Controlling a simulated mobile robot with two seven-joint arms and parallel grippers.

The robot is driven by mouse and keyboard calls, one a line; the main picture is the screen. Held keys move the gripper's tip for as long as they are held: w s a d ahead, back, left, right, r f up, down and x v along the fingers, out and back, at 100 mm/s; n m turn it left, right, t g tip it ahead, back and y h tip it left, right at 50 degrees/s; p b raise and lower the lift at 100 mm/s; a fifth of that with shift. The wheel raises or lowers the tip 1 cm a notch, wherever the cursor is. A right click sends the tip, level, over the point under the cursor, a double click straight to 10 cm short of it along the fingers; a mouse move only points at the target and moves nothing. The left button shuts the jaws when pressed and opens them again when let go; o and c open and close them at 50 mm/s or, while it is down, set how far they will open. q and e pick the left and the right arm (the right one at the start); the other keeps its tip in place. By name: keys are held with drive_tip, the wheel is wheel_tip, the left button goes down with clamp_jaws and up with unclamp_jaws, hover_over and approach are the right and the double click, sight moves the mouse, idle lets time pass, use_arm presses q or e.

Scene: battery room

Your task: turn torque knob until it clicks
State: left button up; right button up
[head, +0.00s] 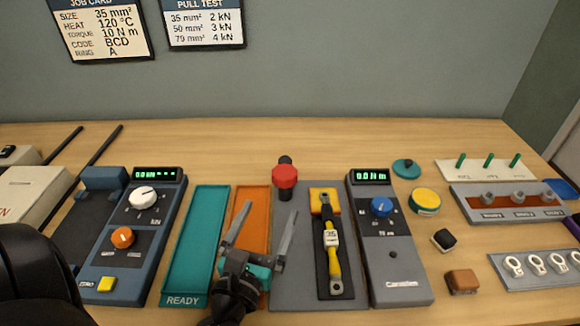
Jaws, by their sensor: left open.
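The blue torque knob (381,207) is on the upper face of a grey tester (402,258) right of the middle. The tester's green display reads 0.0 N m. The knob has a pale pointer mark; its exact setting is too small to read. My left gripper (267,214) is open and empty, fingers pointing away from me, over the orange tray and the edge of the grey plate. It is well left of the knob and apart from it. My right gripper is not in view.
Left are the teal READY tray (181,267) and a blue-grey kN unit (122,267). Small blocks and racks stand right.

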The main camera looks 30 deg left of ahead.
use_arm(q)
drive_tip(key=shift+w+a+r, duration=0.1)
drive_tip(key=shift+w+r, duration=0.1)
drive_tip(key=shift+w, duration=0.2)
drive_tip(key=p, duration=0.3)
approach(288, 166)
drive_tip(key=x, duration=0.3)
drive_tip(key=shift+w+a+f, duration=0.15)
drive_tip(key=shift+w+f, duration=0.05)
drive_tip(key=shift+f, duration=0.1)
drive_tip(key=x, duration=0.7)
drive_tip(key=shift+f+p, duration=0.15)
drive_tip(key=shift+p, duration=0.15)
drive_tip(key=shift+w+a, duration=0.15)
drive_tip(key=shift+w, duration=0.2)
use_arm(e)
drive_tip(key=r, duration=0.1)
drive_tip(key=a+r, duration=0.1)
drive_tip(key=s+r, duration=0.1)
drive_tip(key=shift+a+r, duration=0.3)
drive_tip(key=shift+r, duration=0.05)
use_arm(q)
drive_tip(key=shift+c, duration=0.3)
clamp_jaws()
